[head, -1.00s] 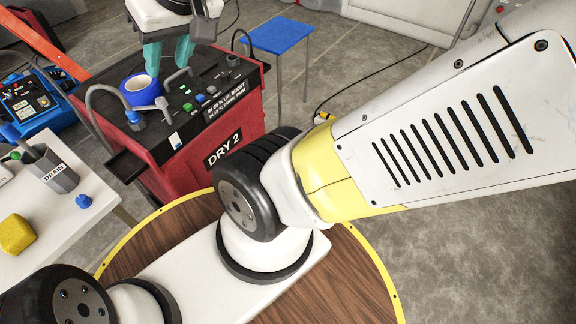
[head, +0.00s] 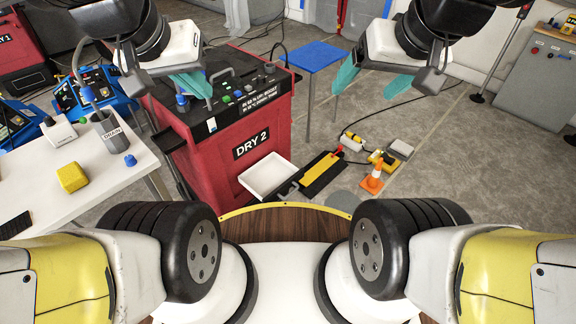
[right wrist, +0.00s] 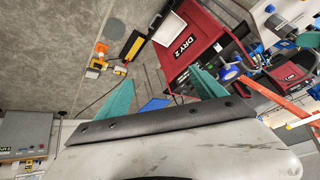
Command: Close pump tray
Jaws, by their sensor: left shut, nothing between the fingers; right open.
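The pump unit is a red cart marked DRY 2 (head: 225,130), left of centre in the head view. Its white tray (head: 268,176) sticks out low at its front, open towards the floor side. The tray also shows in the right wrist view (right wrist: 170,29), next to the red cart. My left gripper (head: 208,96) is shut and empty, in front of the cart's top panel in the picture. My right gripper (head: 362,95) is open and empty, raised to the right of the cart. Its teal fingers (right wrist: 160,76) are spread in the right wrist view, away from the tray.
A blue stool (head: 312,57) stands behind the cart. A black and yellow floor piece (head: 323,170) and an orange cone (head: 373,178) lie right of the tray. A white table (head: 105,175) with a yellow sponge (head: 72,178) is left. Grey floor is open at right.

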